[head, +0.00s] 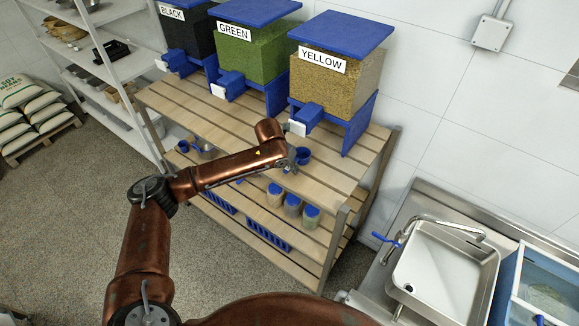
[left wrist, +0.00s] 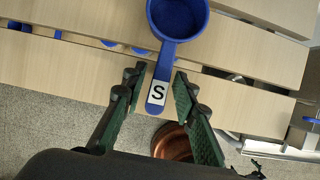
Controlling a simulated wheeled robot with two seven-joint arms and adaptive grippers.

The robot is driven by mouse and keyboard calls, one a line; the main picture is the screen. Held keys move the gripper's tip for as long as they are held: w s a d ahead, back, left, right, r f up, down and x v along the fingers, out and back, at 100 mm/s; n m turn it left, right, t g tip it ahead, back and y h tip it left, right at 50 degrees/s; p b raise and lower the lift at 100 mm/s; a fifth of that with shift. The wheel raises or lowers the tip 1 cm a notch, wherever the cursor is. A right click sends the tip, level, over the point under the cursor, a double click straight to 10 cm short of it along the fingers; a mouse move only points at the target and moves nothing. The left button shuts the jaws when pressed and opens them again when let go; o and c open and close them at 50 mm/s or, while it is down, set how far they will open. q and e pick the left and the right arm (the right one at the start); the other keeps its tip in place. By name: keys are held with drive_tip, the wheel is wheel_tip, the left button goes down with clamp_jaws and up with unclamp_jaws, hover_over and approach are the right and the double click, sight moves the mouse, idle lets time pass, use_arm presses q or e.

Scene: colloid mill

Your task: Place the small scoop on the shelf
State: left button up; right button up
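The small scoop (left wrist: 176,20) is blue, with a white "S" label on its handle. It rests on the slatted wooden top (left wrist: 100,70), cup away from me in the left wrist view. In the head view its blue cup (head: 303,156) shows near the front edge of the wooden rack. My left gripper (left wrist: 159,80) is open, its two green-padded fingers on either side of the handle with gaps; it also shows in the head view (head: 291,167), partly hidden by my arm. My right gripper is not in view.
Yellow (head: 335,80), green (head: 250,55) and black (head: 187,32) dispensers stand on the rack. Another blue scoop (head: 183,146) lies to the left. Blue-lidded jars (head: 292,207) stand on the lower level. Metal shelving (head: 110,50) is at left, a sink (head: 440,270) at right.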

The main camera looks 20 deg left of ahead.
use_arm(q)
drive_tip(key=shift+o, duration=0.3)
drive_tip(key=shift+r, duration=0.1)
drive_tip(key=b+v, duration=0.2)
drive_tip(key=v, duration=1)
drive_tip(key=shift+w, duration=0.1)
drive_tip(key=shift+c, duration=0.3)
idle(0.3)
